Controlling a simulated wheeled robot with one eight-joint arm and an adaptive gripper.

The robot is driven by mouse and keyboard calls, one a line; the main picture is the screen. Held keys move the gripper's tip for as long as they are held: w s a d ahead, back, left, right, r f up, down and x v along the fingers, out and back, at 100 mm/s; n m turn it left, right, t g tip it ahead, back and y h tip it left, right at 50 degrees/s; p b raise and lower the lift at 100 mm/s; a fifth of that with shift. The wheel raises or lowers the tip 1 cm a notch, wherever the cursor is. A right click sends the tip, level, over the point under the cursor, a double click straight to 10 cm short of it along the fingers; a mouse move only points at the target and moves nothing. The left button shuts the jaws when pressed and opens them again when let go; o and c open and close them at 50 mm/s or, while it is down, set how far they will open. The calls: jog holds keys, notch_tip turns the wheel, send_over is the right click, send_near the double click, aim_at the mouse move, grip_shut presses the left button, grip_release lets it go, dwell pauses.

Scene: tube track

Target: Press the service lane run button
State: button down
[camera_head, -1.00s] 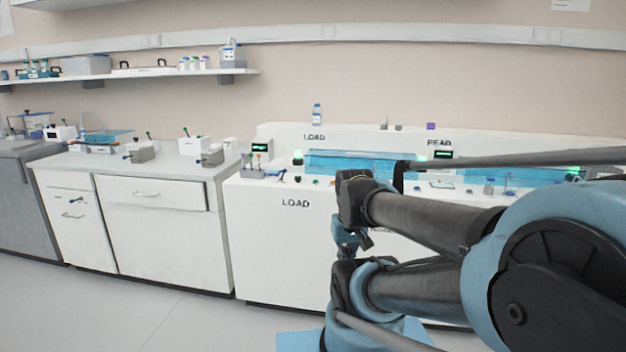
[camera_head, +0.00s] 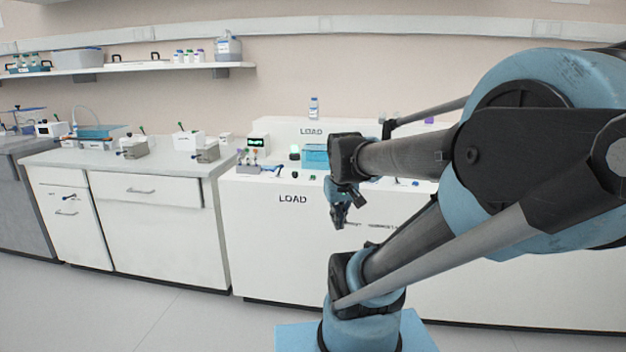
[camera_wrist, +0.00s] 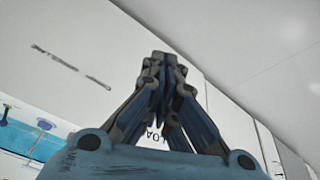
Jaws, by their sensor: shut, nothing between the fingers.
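The white track bench (camera_head: 265,240) is marked LOAD on its front and its raised back. A lit green lamp (camera_head: 294,152) and a small display with green characters (camera_head: 257,142) stand on its left end. Small controls lie along its front edge, too small to tell which is the service lane run button. The blue track cover (camera_head: 315,156) is mostly hidden behind my arm. My gripper (camera_head: 340,218) hangs pointing down in front of the bench, below the top edge. In the wrist view my gripper (camera_wrist: 165,62) has its fingertips together and empty, with the white bench front beyond.
A white counter (camera_head: 150,163) with small devices stands to the left, and a shelf (camera_head: 130,70) with bottles is above it. A blue-capped bottle (camera_head: 314,108) stands on the bench's raised back. The floor (camera_head: 150,310) at left is clear. My arm hides the bench's right part.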

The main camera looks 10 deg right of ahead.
jog(key=w+r+n+t, duration=0.1)
jog(key=w+r, duration=0.2)
jog(key=w, duration=0.3)
jog(key=w+r+n+t, duration=0.1)
jog(key=w+r, duration=0.2)
jog(key=w, duration=0.4)
notch_tip(320, 180, up, 3)
jog(key=n+t, duration=0.4)
send_over(313, 177)
jog(key=w, duration=0.1)
jog(key=shift+a+r+h, duration=0.15)
jog(key=shift+a+h, duration=0.15)
jog(key=shift+a, duration=0.1)
jog(key=shift+f, duration=4.45)
jog(key=shift+f, duration=0.1)
jog(key=shift+f, duration=0.2)
